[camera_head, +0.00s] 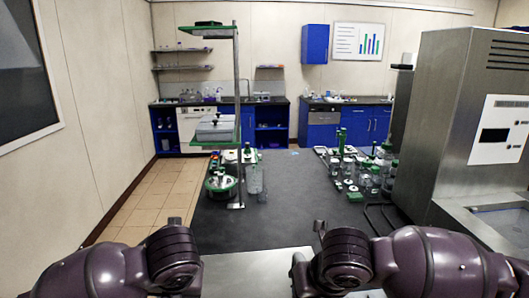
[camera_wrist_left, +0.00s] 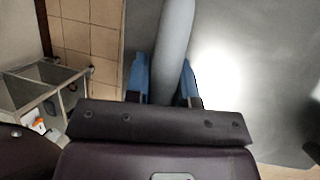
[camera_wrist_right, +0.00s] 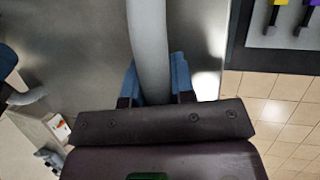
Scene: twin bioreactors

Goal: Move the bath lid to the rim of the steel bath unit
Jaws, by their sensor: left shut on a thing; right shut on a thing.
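The bath lid appears as a smooth steel sheet (camera_wrist_left: 265,110) with grey bar handles. My left gripper (camera_wrist_left: 163,75) is shut around one grey handle (camera_wrist_left: 176,35). My right gripper (camera_wrist_right: 155,75) is shut around another grey, slightly curved handle (camera_wrist_right: 148,35), with the steel sheet (camera_wrist_right: 75,65) beyond it. In the head view a flat steel surface (camera_head: 255,272), seemingly the lid, shows between my arms at the bottom; my grippers are hidden there. The steel bath unit (camera_head: 462,120) stands at the right, with its recessed basin (camera_head: 505,218) cut off by the picture edge.
A dark bench (camera_head: 290,215) lies ahead, with a green-trimmed stand (camera_head: 237,110) and several glass vessels (camera_head: 370,170) on it. Tiled floor (camera_head: 150,195) is clear at left. An open grey bin (camera_wrist_left: 40,95) and a dark-framed tray with coloured tools (camera_wrist_right: 285,30) show beside the lid.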

